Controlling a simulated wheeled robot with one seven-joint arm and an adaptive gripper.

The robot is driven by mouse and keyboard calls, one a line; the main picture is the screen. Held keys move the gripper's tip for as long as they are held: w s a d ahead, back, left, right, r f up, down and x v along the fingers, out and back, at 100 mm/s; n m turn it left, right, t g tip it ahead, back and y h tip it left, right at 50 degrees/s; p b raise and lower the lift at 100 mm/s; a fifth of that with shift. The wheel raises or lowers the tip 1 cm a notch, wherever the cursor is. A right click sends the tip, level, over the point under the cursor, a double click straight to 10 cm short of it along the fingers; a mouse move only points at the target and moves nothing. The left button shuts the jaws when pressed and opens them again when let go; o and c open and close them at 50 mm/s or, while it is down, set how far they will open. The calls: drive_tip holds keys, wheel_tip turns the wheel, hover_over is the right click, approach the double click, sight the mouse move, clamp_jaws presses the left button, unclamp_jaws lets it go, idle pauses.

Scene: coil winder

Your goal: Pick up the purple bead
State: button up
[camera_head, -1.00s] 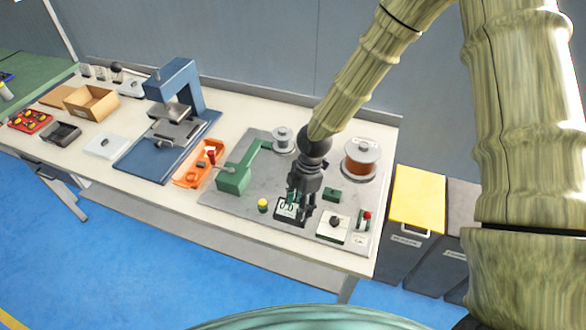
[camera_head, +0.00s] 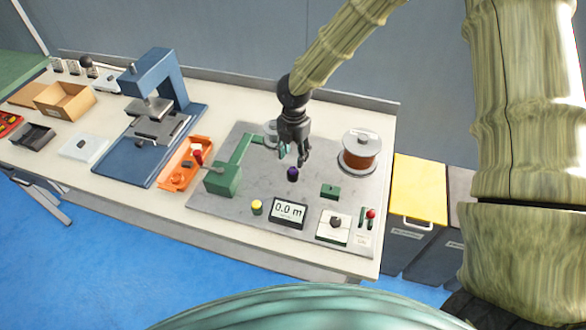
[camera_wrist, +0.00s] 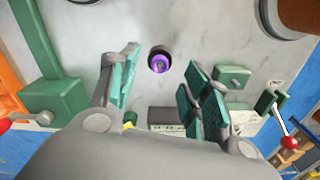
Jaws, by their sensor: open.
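The purple bead (camera_head: 293,174) stands on the grey base plate (camera_head: 232,210) of the coil winder, just below my gripper (camera_head: 293,158) in the head view. In the wrist view the purple bead (camera_wrist: 160,60) shows from above as a dark ring with a purple middle. It lies between the lines of my open gripper's fingers (camera_wrist: 158,88), a little beyond their tips. The fingers do not touch it, and nothing is held between them.
The green winder arm (camera_head: 228,170) stands left of the bead, and a copper wire spool (camera_head: 361,152) stands to the right. A small green block (camera_head: 330,191), a yellow button (camera_head: 256,207), a display (camera_head: 288,212) and a red-knobbed lever (camera_head: 370,214) are near the front.

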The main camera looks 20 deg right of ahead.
sight(293, 168)
drive_tip(key=shift+s, duration=0.25)
drive_tip(key=shift+a+f+p, duration=0.15)
drive_tip(key=shift+f+p, duration=1.05)
drive_tip(key=shift+f, duration=1.45)
drive_tip(key=c, duration=0.7)
